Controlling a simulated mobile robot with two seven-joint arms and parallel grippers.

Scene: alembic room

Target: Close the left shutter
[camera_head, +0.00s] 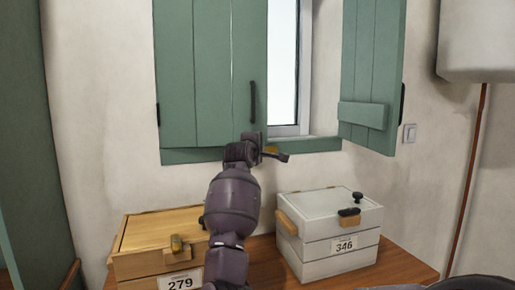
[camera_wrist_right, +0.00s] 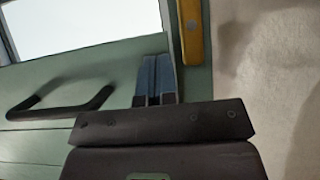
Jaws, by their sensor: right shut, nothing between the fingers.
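The left shutter (camera_head: 205,75) is a green plank panel in the head view. It covers the left part of the window, and a strip of bright pane (camera_head: 283,65) shows beyond its right edge. Its dark handle (camera_head: 252,102) is upright near that edge; a dark handle (camera_wrist_right: 62,103) also shows in the right wrist view. My right gripper (camera_head: 252,138) is at the shutter's lower right corner, below the handle. Its blue-padded fingers (camera_wrist_right: 155,80) are together and empty, against or just before green wood; contact is unclear. My left gripper is out of view.
The right shutter (camera_head: 370,70) stands swung open. A yellow piece (camera_wrist_right: 195,32) sits on the green frame near my fingers. A wooden box (camera_head: 140,240) marked 279 and a white box (camera_head: 315,205) marked 346 stand on the brown surface (camera_head: 262,262) below, either side of my arm.

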